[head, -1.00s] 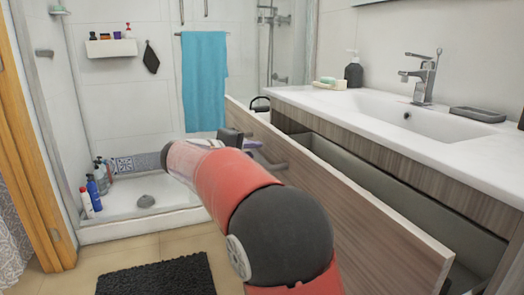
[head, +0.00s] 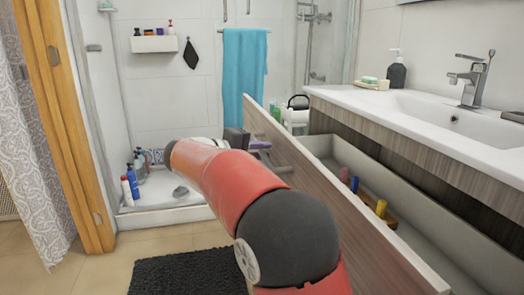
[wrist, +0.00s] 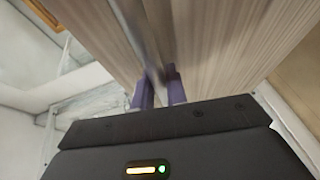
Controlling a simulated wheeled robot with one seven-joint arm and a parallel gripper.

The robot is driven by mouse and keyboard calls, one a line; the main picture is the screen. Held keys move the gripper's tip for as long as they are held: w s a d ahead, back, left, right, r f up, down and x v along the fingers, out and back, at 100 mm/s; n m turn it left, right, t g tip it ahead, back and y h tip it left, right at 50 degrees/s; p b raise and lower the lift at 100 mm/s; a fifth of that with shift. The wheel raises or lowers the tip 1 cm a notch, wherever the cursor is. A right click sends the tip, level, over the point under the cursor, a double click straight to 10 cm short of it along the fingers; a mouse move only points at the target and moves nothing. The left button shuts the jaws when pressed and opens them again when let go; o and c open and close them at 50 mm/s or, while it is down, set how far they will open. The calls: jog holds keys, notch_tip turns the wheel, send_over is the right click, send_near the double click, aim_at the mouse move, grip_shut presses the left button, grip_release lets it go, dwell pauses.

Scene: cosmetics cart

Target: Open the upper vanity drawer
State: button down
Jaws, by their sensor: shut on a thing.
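The upper vanity drawer (head: 335,205) has a wood-grain front and stands well out from under the white sink counter (head: 400,112). Its grey inside shows in the head view. My gripper (wrist: 158,88) is shut on the drawer's metal handle (wrist: 143,40), with its two purple fingers on either side of the bar in the wrist view. In the head view, my gripper (head: 260,145) is partly hidden behind my red arm at the far part of the drawer front.
Small red, blue and yellow items (head: 381,208) stand inside the drawer. A dark mat (head: 190,272) lies on the floor at left. Bottles (head: 130,185) stand on the shower tray's edge.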

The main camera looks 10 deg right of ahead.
jog(key=c, duration=1.4)
grip_release()
jog(key=v, duration=0.7)
jog(key=shift+a, duration=0.35)
jog(key=shift+s, duration=0.2)
